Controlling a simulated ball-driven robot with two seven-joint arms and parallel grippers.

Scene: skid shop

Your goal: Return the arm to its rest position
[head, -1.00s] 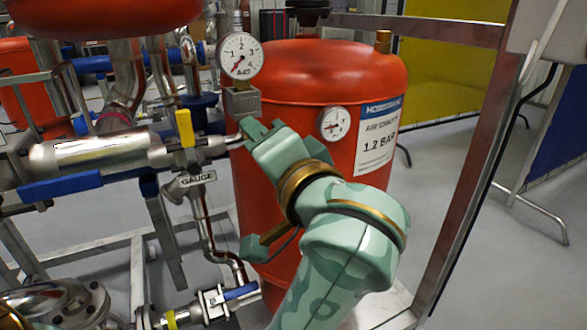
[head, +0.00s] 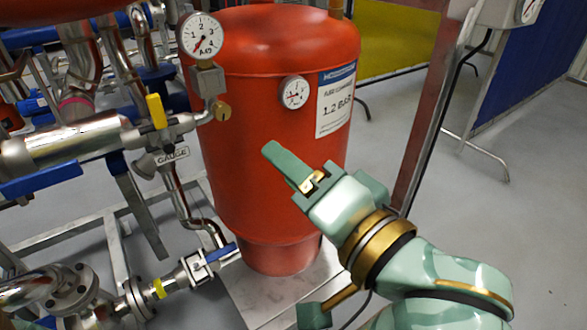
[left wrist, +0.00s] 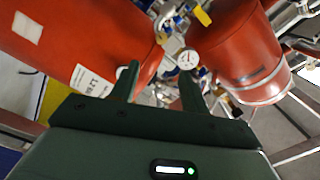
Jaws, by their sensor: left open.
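My left gripper (head: 305,166) is open and empty in front of the red tank (head: 235,180), with its arm coming from the lower right. In the left wrist view both fingers of the gripper (left wrist: 158,82) stand apart with nothing between them. The dial gauge also shows beyond the fingers in the left wrist view (left wrist: 188,60). My right gripper is not in view.
A yellow-handled valve (head: 157,112) and steel pipework fill the left side. A blue-handled valve (head: 196,268) sits low by the tank. A steel frame post (head: 420,125) stands close behind my arm. Grey floor (head: 530,220) is open at right.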

